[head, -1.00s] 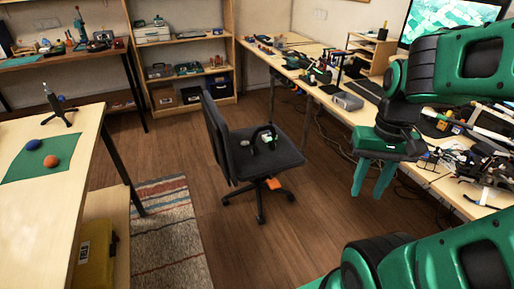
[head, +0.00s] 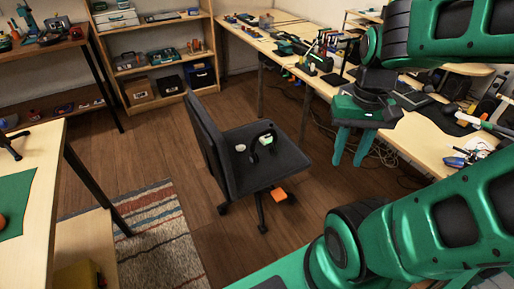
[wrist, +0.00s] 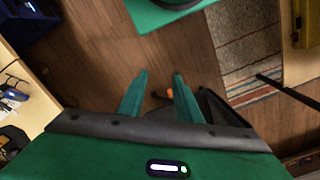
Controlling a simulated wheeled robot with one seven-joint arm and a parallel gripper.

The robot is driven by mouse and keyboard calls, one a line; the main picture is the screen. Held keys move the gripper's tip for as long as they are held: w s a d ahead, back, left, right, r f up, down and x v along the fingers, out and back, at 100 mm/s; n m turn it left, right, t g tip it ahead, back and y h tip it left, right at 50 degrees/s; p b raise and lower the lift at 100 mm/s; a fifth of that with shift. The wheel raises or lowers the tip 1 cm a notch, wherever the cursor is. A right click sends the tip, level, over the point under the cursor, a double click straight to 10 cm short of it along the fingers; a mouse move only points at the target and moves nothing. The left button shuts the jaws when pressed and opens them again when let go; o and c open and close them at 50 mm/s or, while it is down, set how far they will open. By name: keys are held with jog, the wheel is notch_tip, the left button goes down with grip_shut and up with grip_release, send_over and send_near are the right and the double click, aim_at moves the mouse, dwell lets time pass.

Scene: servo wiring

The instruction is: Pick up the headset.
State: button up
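A black headset (head: 254,156) lies on the seat of a dark office chair (head: 283,168), beside a small white-and-green item and a small pale round item. My gripper (head: 348,163) hangs to the right of the chair in the head view, with its two green fingers apart and nothing between them. In the wrist view, the fingers (wrist: 160,74) are also apart and empty. Part of a dark shape, likely the chair (wrist: 215,105), shows behind the right finger there. I cannot make out the headset in the wrist view.
A long workbench (head: 425,145) with tools and cables runs along the right. A wooden table (head: 45,150) stands at the left, near a striped rug (head: 160,235). Shelves (head: 160,67) stand at the back. Bare floor (head: 165,150) lies around the chair.

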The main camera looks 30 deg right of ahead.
jog(key=shift+w+d, duration=0.15)
jog(key=shift+w, duration=0.25)
